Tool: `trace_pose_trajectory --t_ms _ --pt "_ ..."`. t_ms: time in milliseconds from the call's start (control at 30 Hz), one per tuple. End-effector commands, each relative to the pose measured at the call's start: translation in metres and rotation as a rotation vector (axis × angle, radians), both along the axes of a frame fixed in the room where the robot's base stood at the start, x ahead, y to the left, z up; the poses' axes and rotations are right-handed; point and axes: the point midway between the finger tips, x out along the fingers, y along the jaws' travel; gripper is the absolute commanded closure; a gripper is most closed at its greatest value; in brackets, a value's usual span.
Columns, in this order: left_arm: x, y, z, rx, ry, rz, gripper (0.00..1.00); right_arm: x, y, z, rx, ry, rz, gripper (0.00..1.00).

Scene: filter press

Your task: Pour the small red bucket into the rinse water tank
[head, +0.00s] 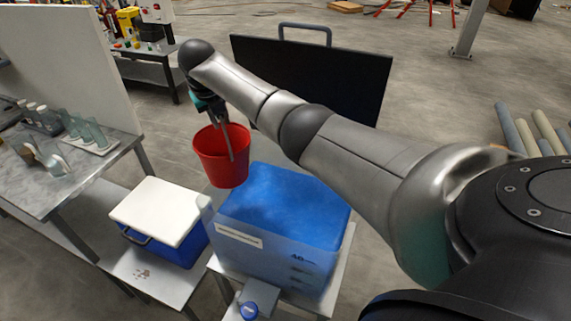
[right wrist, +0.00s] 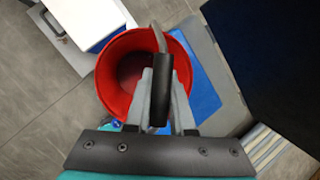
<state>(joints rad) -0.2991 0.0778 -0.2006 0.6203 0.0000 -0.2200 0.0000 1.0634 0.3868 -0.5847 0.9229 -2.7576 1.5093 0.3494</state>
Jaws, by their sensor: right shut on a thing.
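The small red bucket (head: 221,162) hangs roughly upright from my right gripper (head: 221,108). In the right wrist view the gripper (right wrist: 160,92) is shut on the bucket's dark handle grip, and I look down into the red bucket (right wrist: 109,78). Its inside is dark, and I cannot tell how much it holds. The large blue box-shaped tank with a white label (head: 275,235) appears to be the rinse water tank. The bucket is above and behind the tank's far left corner in the head view. The blue of the tank (right wrist: 205,96) shows beside the bucket in the wrist view. My left gripper is not in view.
A blue box with a white lid (head: 160,210) stands left of the tank. A metal table (head: 75,185) with glassware is farther left. A black panel with a handle (head: 340,75) stands behind the tank.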

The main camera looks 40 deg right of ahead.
Motion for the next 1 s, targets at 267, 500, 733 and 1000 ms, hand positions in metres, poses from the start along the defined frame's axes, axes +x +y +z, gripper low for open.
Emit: trace_pose_trajectory --t_ms 267,500,733,1000 --pt "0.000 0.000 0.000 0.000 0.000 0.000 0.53 0.002 -0.002 0.002 0.000 -0.002 -0.048 1.00" --pt "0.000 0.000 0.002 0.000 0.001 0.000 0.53 0.002 -0.003 0.002 0.003 -0.008 -0.045 1.00" --pt "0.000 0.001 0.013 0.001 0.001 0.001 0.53 -0.006 -0.011 0.001 0.045 -0.049 -0.044 1.00" --pt "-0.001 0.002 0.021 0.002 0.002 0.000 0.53 -0.023 -0.026 -0.004 0.140 -0.145 -0.045 1.00"
